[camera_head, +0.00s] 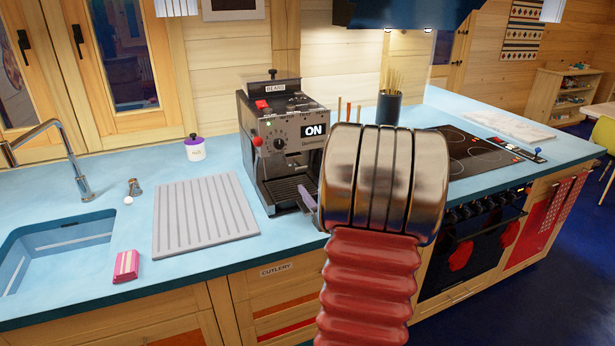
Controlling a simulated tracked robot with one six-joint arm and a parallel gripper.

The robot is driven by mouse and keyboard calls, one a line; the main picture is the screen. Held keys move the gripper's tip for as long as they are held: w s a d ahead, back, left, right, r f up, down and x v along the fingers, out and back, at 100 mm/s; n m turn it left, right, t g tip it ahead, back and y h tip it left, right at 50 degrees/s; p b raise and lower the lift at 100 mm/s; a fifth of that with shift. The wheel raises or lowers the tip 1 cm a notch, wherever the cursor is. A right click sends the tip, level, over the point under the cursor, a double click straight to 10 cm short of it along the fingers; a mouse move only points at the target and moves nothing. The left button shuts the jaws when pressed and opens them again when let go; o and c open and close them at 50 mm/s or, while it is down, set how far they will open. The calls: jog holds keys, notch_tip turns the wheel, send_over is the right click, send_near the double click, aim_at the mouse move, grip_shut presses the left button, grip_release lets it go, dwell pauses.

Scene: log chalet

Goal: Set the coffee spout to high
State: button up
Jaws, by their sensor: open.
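The coffee machine (283,162) stands on the blue counter, left of the middle of the head view. It is a dark and steel box with a display (313,130) reading ON. The coffee spout cannot be made out clearly; my arm covers the machine's right front edge. My arm's metal wrist and red bellows fill the centre right foreground. My gripper is hidden behind them, so its jaws do not show. A small purple piece (308,199) shows beside the drip tray.
A grey ribbed drainboard (203,215), a pink sponge (126,266) and a sink (58,250) lie left of the machine. A white lidded jar (195,148) stands behind the drainboard. A dark pot (388,108) and a hob (475,150) are to the right.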

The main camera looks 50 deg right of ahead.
aim_at(301, 168)
jog(key=shift+s+a+m, duration=0.15)
jog(key=shift+s+m, duration=0.05)
jog(key=shift+m, duration=0.2)
jog(key=shift+w, duration=0.1)
jog(key=x, duration=1.3)
jog(key=shift+w+d+r, duration=0.1)
jog(key=shift+w+d, duration=0.1)
jog(key=shift+w, duration=0.05)
